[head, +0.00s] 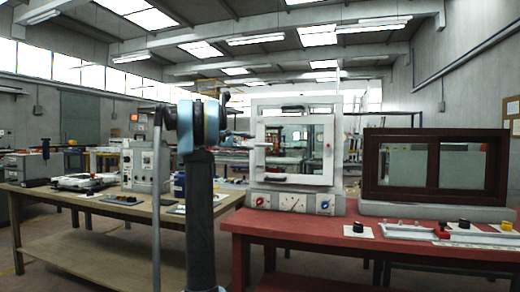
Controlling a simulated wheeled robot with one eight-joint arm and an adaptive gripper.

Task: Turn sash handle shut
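A white window frame (257,109) stands upright on a control box at the left end of the red table. Its white inner sash (322,178) looks roughly in line with the frame. A small red spot (328,146) shows on the sash's right side, where a handle could be, but it is too small to make out. My arm (200,190) rises in front, left of the frame. Small dark parts show just right of its blue joint, near the frame's left side. I cannot make out gripper fingers there; the arm hides most of that area.
The red table (290,228) also holds a dark brown two-pane window (434,133) at right. A pale rail (475,237) and several small knobs lie in front of it. A wooden bench (80,199) with instruments stands at left. Floor shows between bench and table.

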